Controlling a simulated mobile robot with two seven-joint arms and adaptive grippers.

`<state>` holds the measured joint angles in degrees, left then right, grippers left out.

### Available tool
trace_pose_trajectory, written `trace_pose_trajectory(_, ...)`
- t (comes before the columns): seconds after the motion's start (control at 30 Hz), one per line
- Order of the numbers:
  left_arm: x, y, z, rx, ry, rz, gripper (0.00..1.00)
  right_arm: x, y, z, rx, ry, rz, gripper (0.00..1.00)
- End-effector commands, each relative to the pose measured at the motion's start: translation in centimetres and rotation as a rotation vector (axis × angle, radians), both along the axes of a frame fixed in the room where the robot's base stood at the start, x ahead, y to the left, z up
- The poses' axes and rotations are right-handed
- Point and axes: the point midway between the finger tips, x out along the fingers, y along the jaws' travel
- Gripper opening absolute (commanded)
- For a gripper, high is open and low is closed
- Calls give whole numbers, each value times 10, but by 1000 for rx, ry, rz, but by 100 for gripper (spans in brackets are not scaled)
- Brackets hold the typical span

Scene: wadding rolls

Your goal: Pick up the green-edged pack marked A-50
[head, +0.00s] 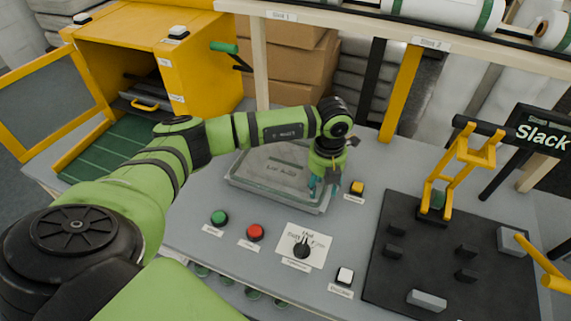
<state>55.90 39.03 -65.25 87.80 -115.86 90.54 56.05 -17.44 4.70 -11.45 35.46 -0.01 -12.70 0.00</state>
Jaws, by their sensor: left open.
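A flat, pale grey pack (268,172) lies on the grey bench in the middle of the head view, in or on a shallow clear tray (272,199). The print on its top is small and blurred; it looks like a lot mark, possibly A-50. My left gripper (328,188) points down over the right end of the pack and tray, its fingers apart. The gripper and wrist hide that end. I cannot tell whether the fingertips touch the pack. My right gripper is not in view.
Green (219,217) and red (255,232) buttons and a black knob (301,247) sit in front of the tray. A yellow button (357,187) is close to the gripper. A dark fixture plate (390,270) with a yellow clamp lies right. A yellow cabinet (200,65) stands back left.

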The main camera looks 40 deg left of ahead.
Motion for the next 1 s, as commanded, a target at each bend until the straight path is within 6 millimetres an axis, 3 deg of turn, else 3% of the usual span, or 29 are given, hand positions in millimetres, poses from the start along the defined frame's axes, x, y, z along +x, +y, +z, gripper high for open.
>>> trace_pose_trajectory(0.1, 0, 0, -7, 0, 1, -2, 48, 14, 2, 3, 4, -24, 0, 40)
trace_pose_trajectory(0.27, 0, 0, -8, 0, 0, -2, 48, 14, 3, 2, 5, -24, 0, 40)
trace_pose_trajectory(0.3, 0, 0, -8, 0, 0, -2, 44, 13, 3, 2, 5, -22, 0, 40)
trace_pose_trajectory(0.4, 0, 0, -8, 0, 0, -2, 4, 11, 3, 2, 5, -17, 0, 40)
trace_pose_trajectory(0.43, 0, 0, -8, 0, 0, -2, 0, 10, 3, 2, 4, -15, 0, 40)
trace_pose_trajectory(1.0, 1, 0, 1, -1, -3, -1, 0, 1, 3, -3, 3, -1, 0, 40)
